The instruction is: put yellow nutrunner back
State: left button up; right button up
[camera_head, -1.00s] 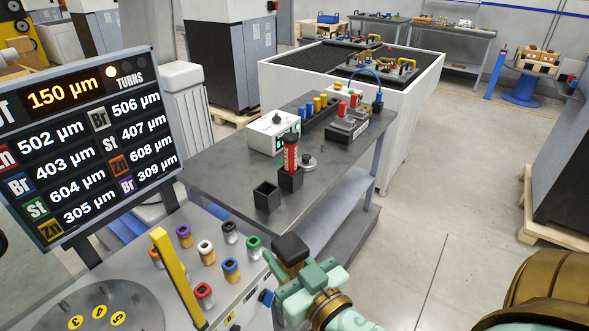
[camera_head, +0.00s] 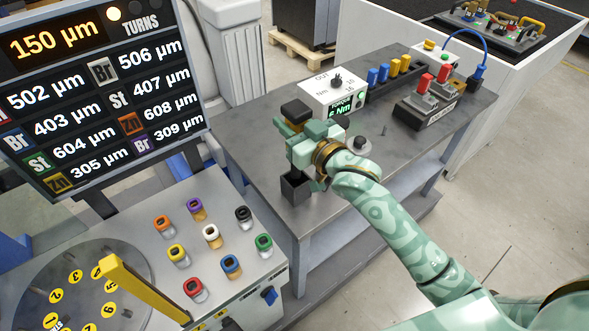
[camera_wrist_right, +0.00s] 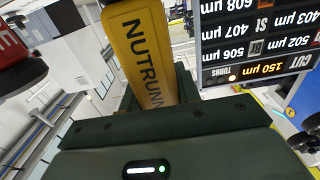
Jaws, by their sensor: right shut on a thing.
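The yellow nutrunner (camera_wrist_right: 145,55), lettered along its body, is clamped in my right gripper in the wrist view. My right gripper (camera_head: 304,140) is shut on it over the near end of the grey table in the head view. The gripper hides the tool's yellow body there; a dark block (camera_head: 296,111) shows above the jaws. A square black holder (camera_head: 295,188) stands just below the gripper; whether the tool touches it cannot be told. A red tool (camera_wrist_right: 18,55) shows at the wrist view's left edge; my arm hides it in the head view. My left gripper is not in view.
A white torque box (camera_head: 333,92) stands behind the gripper. Several blue and yellow pegs and a red-topped fixture (camera_head: 425,105) stand farther right. A grey knob (camera_head: 358,145) is beside my arm. Coloured-capped jars (camera_head: 212,235) and a screen (camera_head: 95,90) are left.

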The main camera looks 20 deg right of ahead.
notch_tip(320, 180, down, 4)
jog(key=shift+w+d+r+b, duration=0.1)
jog(key=shift+r+b, duration=0.1)
jog(key=shift+b, duration=0.25)
jog(key=shift+f, duration=0.65)
notch_tip(320, 180, down, 3)
jog(key=shift+r+b, duration=0.1)
jog(key=shift+b, duration=0.55)
jog(key=o, duration=0.6)
jog(key=shift+f, duration=0.2)
jog(key=o, duration=0.5)
jog(key=shift+c, duration=0.2)
jog(key=shift+r, duration=0.1)
